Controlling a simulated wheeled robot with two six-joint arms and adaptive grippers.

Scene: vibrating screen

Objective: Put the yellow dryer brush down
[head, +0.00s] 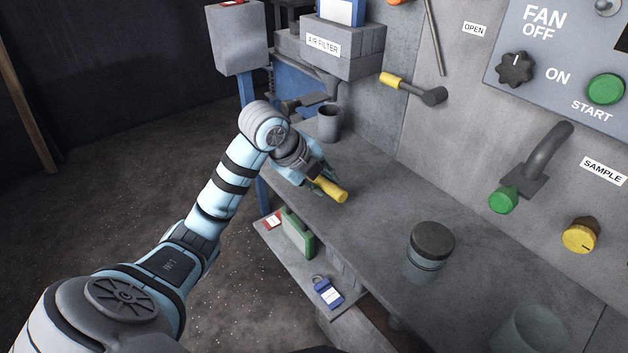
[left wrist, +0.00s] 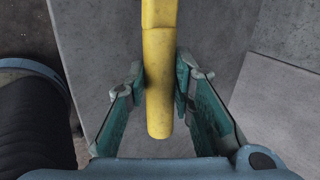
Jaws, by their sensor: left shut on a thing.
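The yellow dryer brush (head: 329,189) is in my left gripper (head: 318,178), over the grey bench top (head: 375,220) near its left edge. In the left wrist view the brush (left wrist: 158,75) is a yellow rod between the two teal fingers of the left gripper (left wrist: 160,85), which are shut on it. The brush's upper end runs out of the top of that view. I cannot tell whether the brush touches the bench. My right gripper is not in view.
A dark cup (head: 328,124) stands behind the gripper. A lidded jar (head: 431,246) and a clear glass (head: 528,335) stand to the right on the bench. A lower shelf (head: 335,298) holds a blue padlock-like tag (head: 328,292). The bench between gripper and jar is clear.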

